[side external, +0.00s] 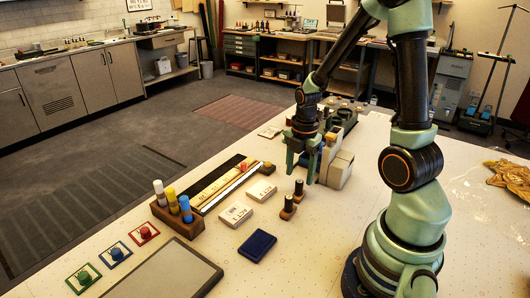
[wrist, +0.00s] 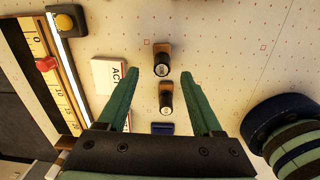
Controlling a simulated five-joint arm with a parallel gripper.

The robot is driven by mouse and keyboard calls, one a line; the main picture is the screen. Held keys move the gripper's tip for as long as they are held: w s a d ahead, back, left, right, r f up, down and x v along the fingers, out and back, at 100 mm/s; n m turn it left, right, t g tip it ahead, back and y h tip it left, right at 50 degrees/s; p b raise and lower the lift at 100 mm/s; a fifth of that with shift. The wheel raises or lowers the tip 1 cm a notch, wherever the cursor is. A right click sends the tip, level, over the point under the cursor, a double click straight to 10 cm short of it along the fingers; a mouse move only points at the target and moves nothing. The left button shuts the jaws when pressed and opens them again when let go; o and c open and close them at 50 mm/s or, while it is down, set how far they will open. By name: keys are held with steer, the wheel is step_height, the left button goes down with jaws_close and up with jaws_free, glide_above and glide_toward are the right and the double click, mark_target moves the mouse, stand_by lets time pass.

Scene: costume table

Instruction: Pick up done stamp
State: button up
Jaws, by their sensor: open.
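Two small stamps with black handles and wooden bases stand upright near the middle of the table. In the side view one is farther back (side external: 299,188) and one is nearer the camera (side external: 287,208). Both show in the wrist view, one higher (wrist: 162,60) and one lower (wrist: 166,98). I cannot read which is the done stamp. My gripper (side external: 307,172) is open and empty, pointing down above the table behind the stamps in the side view. In the wrist view its fingers (wrist: 159,75) lie on either side of the stamps, with neither stamp held.
A dark blue pad (side external: 257,245) lies in front of the stamps. White labelled blocks (side external: 236,215) and a ruler (side external: 222,187) lie left. A marker holder (side external: 174,218) stands farther left. Pale boxes (side external: 337,170) stand close beside the gripper.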

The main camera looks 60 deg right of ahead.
mark_target(300, 182)
steer(key=shift+s+f, duration=0.1)
steer(key=shift+f, duration=2.5)
jaws_close()
